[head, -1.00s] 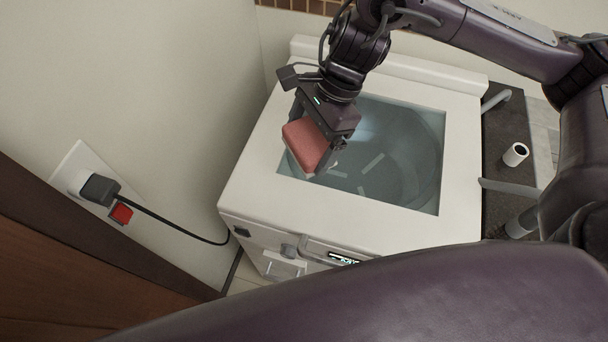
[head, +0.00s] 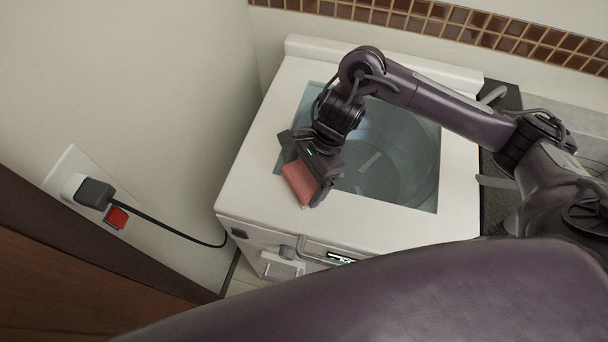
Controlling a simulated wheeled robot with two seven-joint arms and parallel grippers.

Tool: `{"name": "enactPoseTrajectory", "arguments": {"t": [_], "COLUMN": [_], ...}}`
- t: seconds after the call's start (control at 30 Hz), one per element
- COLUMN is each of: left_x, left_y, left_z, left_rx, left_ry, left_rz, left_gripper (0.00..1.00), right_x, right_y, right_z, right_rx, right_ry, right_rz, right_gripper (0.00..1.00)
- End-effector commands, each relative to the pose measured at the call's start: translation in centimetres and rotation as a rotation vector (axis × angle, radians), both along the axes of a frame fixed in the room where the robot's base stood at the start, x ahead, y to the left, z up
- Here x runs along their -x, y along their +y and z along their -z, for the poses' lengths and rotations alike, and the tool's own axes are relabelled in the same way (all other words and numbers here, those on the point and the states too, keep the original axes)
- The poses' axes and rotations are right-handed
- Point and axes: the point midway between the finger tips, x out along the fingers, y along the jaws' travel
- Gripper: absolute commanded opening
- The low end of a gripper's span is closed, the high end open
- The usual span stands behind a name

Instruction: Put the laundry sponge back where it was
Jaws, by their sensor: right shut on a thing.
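The laundry sponge (head: 299,183) is a reddish-pink block. My right gripper (head: 308,186) is shut on it at the front left part of the washing machine's top. The white washing machine (head: 250,190) has a square glass lid (head: 395,175) with the drum showing through. The sponge overlaps the lid's front left corner in the picture. I cannot tell whether it touches the surface. My left gripper is not in view.
A plug (head: 95,193) with a black cord and a red switch (head: 117,217) are on the left wall. A dark counter (head: 496,212) adjoins the machine's right side. The machine's front left rim is clear.

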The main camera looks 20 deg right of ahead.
Motion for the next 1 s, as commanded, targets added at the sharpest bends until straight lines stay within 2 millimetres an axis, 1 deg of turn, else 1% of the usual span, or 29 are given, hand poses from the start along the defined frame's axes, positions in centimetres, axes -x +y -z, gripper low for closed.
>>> {"name": "enactPoseTrajectory", "arguments": {"t": [0.2,0.37,0.4,0.43,0.67,0.8,0.87,1.0], "left_x": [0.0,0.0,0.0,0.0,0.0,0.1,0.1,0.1], "left_y": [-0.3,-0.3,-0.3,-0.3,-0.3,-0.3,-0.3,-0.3], "left_z": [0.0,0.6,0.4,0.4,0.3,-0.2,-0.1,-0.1], "left_rx": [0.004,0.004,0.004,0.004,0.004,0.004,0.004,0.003], "left_ry": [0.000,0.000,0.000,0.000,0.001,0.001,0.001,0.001], "left_rz": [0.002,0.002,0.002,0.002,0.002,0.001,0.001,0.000], "left_gripper": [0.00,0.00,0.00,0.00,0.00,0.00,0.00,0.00], "right_x": [0.0,-0.1,0.0,0.0,0.0,-0.1,-0.3,-0.6], "right_y": [0.0,0.0,0.0,0.0,0.0,-0.1,-0.5,-1.6], "right_z": [0.0,0.4,0.3,0.2,0.2,-0.5,-1.3,-3.8], "right_rx": [0.000,0.000,0.000,0.000,0.000,0.000,0.001,0.004], "right_ry": [-0.001,-0.001,-0.001,-0.001,-0.001,-0.003,-0.008,-0.010], "right_rz": [-0.001,0.000,0.000,0.000,0.000,0.000,0.000,0.001], "right_gripper": [0.69,0.69,0.95,0.99,1.00,1.00,1.00,1.00]}}
